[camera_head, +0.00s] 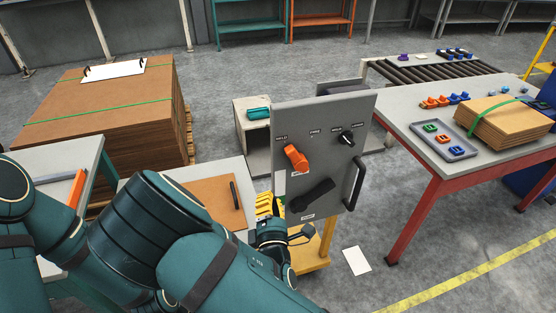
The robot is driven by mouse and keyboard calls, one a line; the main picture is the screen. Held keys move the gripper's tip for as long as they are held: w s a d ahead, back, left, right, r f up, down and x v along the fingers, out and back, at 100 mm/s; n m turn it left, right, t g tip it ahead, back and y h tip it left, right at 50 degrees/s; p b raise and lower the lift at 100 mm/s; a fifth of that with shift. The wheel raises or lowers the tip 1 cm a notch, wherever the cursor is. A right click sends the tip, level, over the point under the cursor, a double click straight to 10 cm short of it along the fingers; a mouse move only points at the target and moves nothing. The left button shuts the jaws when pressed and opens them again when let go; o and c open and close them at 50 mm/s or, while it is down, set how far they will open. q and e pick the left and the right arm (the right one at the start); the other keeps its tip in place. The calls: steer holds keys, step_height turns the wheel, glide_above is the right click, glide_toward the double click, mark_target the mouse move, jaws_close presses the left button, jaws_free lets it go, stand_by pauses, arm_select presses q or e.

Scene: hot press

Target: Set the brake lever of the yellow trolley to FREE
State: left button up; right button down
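An upright grey panel (330,165) stands on a low yellow trolley base (312,254). An orange lever (296,158) on the panel is tilted, its upper end toward the label that seems to read HOLD. A label that seems to read FREE is up and right of it. A black lever (311,196) sits lower, slanting up to the right, and a small black knob (347,138) is at upper right. My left gripper is not visible.
A black handle (354,184) stands out at the panel's right edge. A brown board (212,201) lies left of the gripper. A grey table with red legs (414,213) is at right, with cardboard (503,124) on it. A paper sheet (356,261) lies on the floor.

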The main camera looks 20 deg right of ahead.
mark_target(279, 152)
steer(key=shift+w, duration=0.1)
steer(key=w+d+r, duration=0.1)
steer(key=w, duration=0.2)
steer(key=w+d, duration=0.2)
steer(key=w, duration=0.1)
steer(key=w+d+r, duration=0.1)
steer(key=w, duration=0.2)
steer(key=shift+w+d+r, duration=0.25)
steer(key=shift+w+r, duration=0.1)
steer(key=shift+d+r, duration=0.2)
steer(key=shift+d, duration=0.2)
steer(key=shift+w, duration=0.1)
